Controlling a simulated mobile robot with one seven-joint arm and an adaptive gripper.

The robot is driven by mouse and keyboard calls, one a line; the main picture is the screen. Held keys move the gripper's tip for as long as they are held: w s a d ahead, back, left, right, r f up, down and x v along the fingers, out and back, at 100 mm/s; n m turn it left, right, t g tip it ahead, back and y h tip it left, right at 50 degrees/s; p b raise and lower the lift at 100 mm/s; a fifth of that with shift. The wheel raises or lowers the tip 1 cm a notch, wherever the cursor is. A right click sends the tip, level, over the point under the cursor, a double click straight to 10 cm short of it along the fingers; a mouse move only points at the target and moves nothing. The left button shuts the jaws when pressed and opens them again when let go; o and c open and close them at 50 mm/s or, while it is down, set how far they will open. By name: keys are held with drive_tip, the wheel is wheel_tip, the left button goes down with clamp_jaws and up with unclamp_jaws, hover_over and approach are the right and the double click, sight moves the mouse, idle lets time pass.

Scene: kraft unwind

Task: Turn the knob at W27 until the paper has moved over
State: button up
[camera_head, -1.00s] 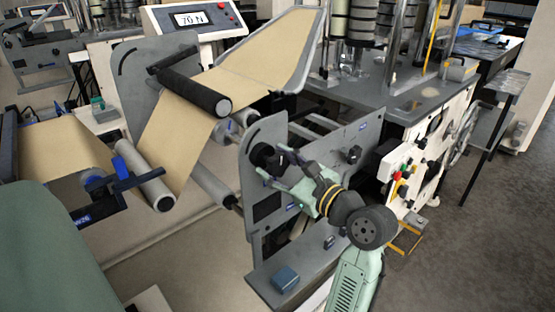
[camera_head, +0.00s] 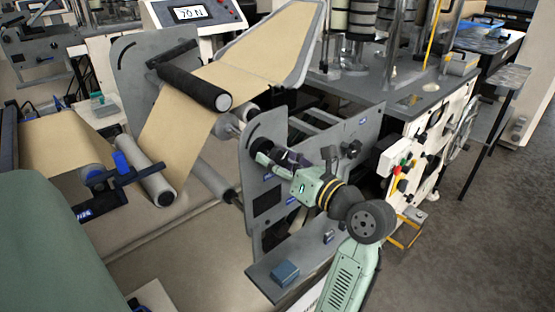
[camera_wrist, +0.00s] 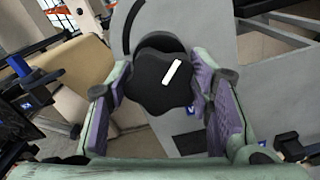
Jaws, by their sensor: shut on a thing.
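The knob (camera_wrist: 155,82) is black and lobed with a white mark that tilts to the right. It sits on the grey side plate (camera_wrist: 200,30) of the unwind frame in the wrist view. My gripper (camera_wrist: 160,90) has its purple-padded fingers on both sides of the knob and is shut on it. The tan paper (camera_head: 180,115) runs from the roll at left, under a grey roller and up over a black-ended roller.
A display (camera_head: 190,14) reading 70 N stands behind. Another black knob (camera_head: 351,148) is on the plate to the right of my gripper. A control box with coloured buttons (camera_head: 400,165) is at right.

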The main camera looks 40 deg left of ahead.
drive_tip(key=shift+w+r+m, duration=0.1)
drive_tip(key=shift+r+m, duration=0.2)
drive_tip(key=shift+r, duration=0.2)
drive_tip(key=shift+f+m, duration=0.2)
drive_tip(key=shift+m, duration=0.1)
drive_tip(key=shift+r, duration=0.1)
drive_tip(key=shift+f+m, duration=0.2)
drive_tip(key=shift+m, duration=1.1)
drive_tip(key=shift+f+m, duration=0.3)
drive_tip(key=shift+m, duration=0.1)
drive_tip(key=o, duration=1.2)
drive_tip(key=shift+r, duration=0.1)
